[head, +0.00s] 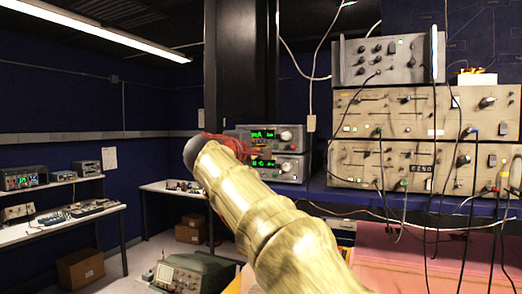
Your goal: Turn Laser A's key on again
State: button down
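Two stacked laser controller boxes with green lit displays stand on the bench beside the black column. The upper box (265,134) has a round knob at its right. The lower box (287,168) is partly covered by my arm. I cannot read a label showing which is Laser A, and I cannot make out a key. My gripper (231,146) seems to be the dark red shape beyond the end of my pale gold arm, close in front of the boxes' left side. My arm hides much of it, so its fingers and any contact are unclear.
A stack of beige rack instruments (408,112) with hanging cables stands to the right. A grey instrument (388,60) sits on top. An oscilloscope (180,275) is low in front. Side benches (58,228) hold equipment at left. Boxes (80,268) lie on the floor.

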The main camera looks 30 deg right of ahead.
jog(key=shift+f, duration=0.1)
jog(key=c, duration=2.1)
grip_release()
jog(key=shift+o, duration=0.2)
jog(key=shift+a, duration=0.1)
jog(key=v, duration=1.2)
